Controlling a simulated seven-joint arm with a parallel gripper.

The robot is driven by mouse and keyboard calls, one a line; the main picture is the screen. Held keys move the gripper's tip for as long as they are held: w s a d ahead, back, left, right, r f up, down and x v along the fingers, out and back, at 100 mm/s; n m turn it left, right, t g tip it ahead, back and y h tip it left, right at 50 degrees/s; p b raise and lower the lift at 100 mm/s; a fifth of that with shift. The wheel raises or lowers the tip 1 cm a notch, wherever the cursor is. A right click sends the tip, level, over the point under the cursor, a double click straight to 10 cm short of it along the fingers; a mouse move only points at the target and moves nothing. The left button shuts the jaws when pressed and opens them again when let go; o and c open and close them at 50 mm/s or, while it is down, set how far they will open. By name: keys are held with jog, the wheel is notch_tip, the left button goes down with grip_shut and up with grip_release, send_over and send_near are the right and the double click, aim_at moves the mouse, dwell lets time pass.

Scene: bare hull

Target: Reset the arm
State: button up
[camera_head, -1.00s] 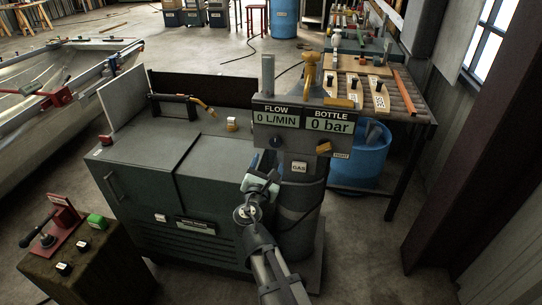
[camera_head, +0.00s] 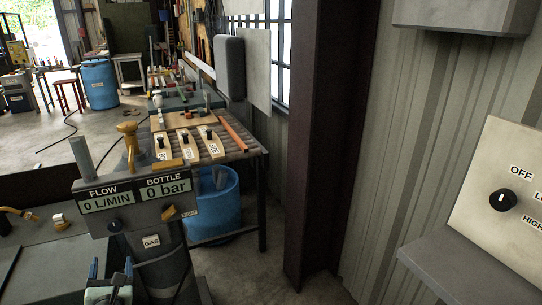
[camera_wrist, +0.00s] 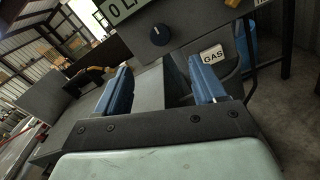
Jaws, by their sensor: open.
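My gripper (camera_head: 109,281) is at the lower left of the head view, in front of the gas bottle stand. In the wrist view my gripper (camera_wrist: 160,85) shows two blue fingers spread wide with nothing between them. Beyond the fingers are a dark panel with a round knob (camera_wrist: 160,35) and a white GAS label (camera_wrist: 212,54). In the head view the panel (camera_head: 137,192) reads FLOW 0 L/MIN and BOTTLE 0 bar. The gripper looks apart from the panel. Most of my arm is out of the head view.
A blue bin (camera_head: 217,205) stands under a workbench (camera_head: 262,190) holding tagged boards. A dark steel column (camera_head: 322,150) stands right of it. A control box with an OFF–HIGH dial (camera_head: 503,199) is at the far right. Floor is clear between bench and column.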

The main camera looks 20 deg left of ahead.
jog(key=w+d+f+m+g+h, duration=0.1)
jog(key=d+f+m+g+h, duration=0.3)
jog(key=d+f+m, duration=0.65)
jog(key=w+d+f+m+g+h, duration=0.1)
jog(key=d+f+m+g+h, duration=0.2)
jog(key=d+f+m+h, duration=0.7)
jog(key=d+f+m+g, duration=0.3)
jog(key=d+f+m, duration=0.35)
jog(key=f, duration=0.85)
jog(key=w+d+f+m+g, duration=0.15)
jog(key=d+f, duration=0.25)
jog(key=d, duration=0.4)
jog(key=d+f+m+g+h, duration=0.1)
jog(key=d+f+m+g, duration=0.15)
jog(key=d+f, duration=0.35)
jog(key=d+f+m+g, duration=0.2)
jog(key=d+f+m, duration=0.1)
jog(key=d, duration=0.6)
jog(key=s+d+f+m+g+y, duration=0.1)
jog(key=s+d+f+m, duration=0.2)
jog(key=d, duration=0.7)
jog(key=s+d+f+m+g+y, duration=0.1)
jog(key=s+d+f+m, duration=0.3)
jog(key=d, duration=0.7)
jog(key=shift+d+g, duration=0.2)
jog(key=shift+g, duration=0.6)
